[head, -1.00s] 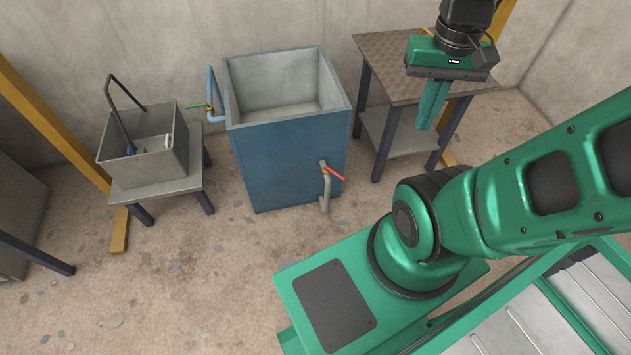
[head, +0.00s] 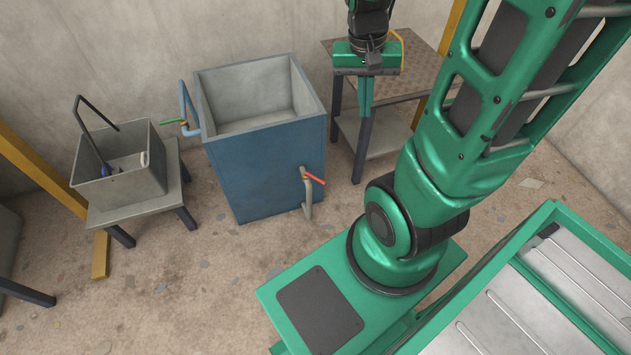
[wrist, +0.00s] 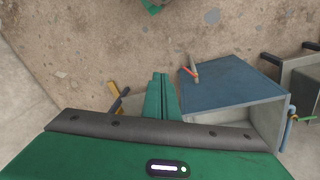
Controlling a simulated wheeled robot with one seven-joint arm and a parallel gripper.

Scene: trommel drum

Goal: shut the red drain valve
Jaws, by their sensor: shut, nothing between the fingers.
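The red drain valve handle (head: 315,178) sits on a grey pipe low on the front right of the blue tank (head: 262,178). The handle slants down to the right, across the pipe. It also shows in the wrist view (wrist: 188,71), beside the tank's blue front (wrist: 230,80). My gripper (head: 365,112) is shut and empty, pointing down in front of the steel table. It is above and to the right of the red handle, clear of it. In the wrist view my shut fingers (wrist: 160,80) are left of the valve and apart from it.
A green-handled valve (head: 172,122) is on the tank's left side. A grey bin (head: 135,185) stands on a small table (head: 180,190) at left. A steel table (head: 400,75) stands right of the tank. The floor before the tank is open.

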